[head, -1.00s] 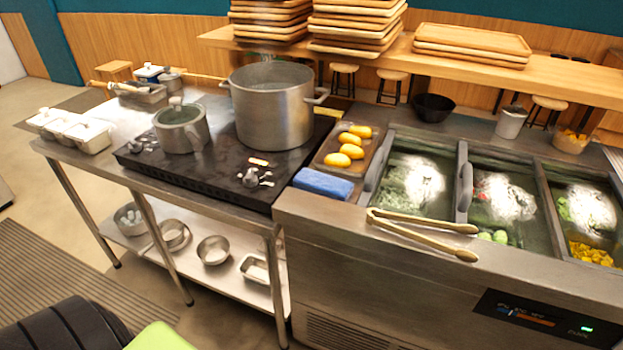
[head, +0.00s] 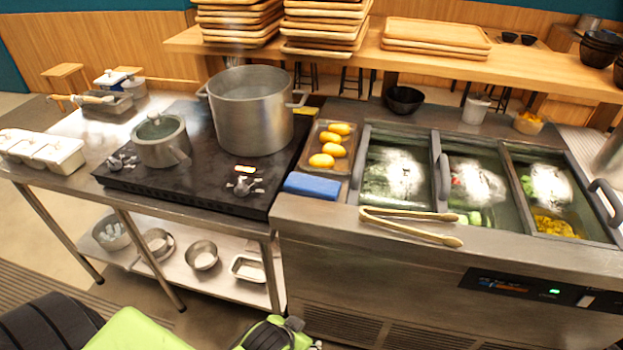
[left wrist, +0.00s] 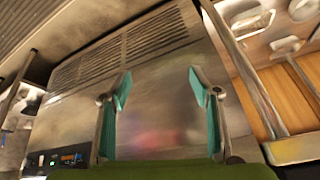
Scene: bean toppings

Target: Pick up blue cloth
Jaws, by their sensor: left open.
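The blue cloth (head: 311,186) lies folded as a flat block on the left front corner of the steel counter. It sits just left of the tongs and in front of the tray of yellow items. My left gripper (left wrist: 158,85) is open and empty in the left wrist view, its two teal-padded fingers apart in front of the counter's steel front. The cloth does not show in that view. In the head view, part of my green and black left arm is at the bottom edge, below and in front of the cloth. My right gripper is not in view.
Golden tongs (head: 411,226) lie right of the cloth on the counter (head: 345,232). A tray (head: 318,170) with several yellow items is behind it. A black stove (head: 205,180) with a large pot (head: 250,112) and a smaller pot (head: 161,141) stands left. Covered topping bins are right.

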